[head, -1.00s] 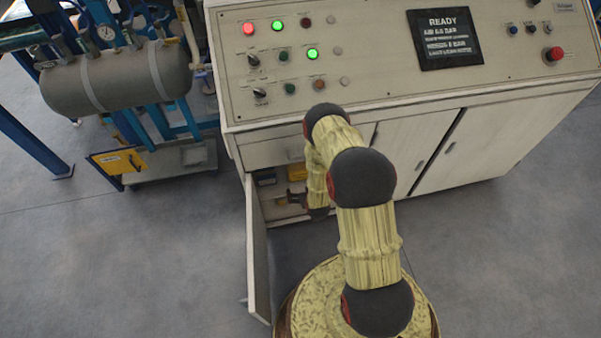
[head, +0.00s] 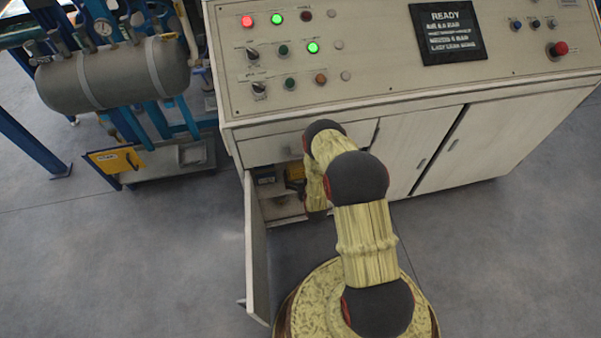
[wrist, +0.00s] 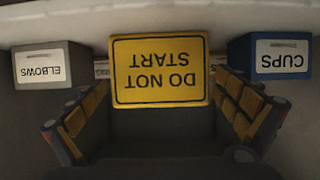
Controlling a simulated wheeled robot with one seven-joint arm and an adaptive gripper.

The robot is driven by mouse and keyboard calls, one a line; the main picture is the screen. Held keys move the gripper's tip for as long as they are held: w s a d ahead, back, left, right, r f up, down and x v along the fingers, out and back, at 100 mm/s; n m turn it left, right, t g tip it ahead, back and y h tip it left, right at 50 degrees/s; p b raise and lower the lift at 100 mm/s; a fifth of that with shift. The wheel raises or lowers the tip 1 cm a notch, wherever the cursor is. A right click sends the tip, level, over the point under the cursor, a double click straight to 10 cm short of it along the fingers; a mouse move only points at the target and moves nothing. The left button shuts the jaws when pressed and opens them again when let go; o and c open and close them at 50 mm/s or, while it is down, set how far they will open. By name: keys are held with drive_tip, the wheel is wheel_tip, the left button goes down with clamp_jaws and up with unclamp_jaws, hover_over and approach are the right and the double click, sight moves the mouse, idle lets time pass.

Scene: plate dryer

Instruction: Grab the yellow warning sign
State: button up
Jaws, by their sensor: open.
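The yellow warning sign (wrist: 160,92) fills the middle of the wrist view, its black "DO NOT START" lettering upside down. In the head view, a small yellow part of the sign (head: 295,172) shows inside the open cabinet, partly covered by my arm. My gripper (wrist: 161,108) is open, with one padded finger to the left of the sign and one to the right. There is a gap on each side, and the sign is not clamped. How far the fingertips reach past the sign's face is hard to tell. The head view hides the fingers behind my arm.
A grey box labelled ELBOWS (wrist: 42,66) stands left of the sign, and a blue box labelled CUPS (wrist: 270,57) stands right. The cabinet door (head: 257,250) is swung open left of my arm. A drawer front (head: 275,148) lies above the opening.

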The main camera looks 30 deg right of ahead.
drive_tip(key=shift+b+x, duration=0.3)
drive_tip(key=shift+x, duration=0.85)
drive_tip(key=c, duration=1.1)
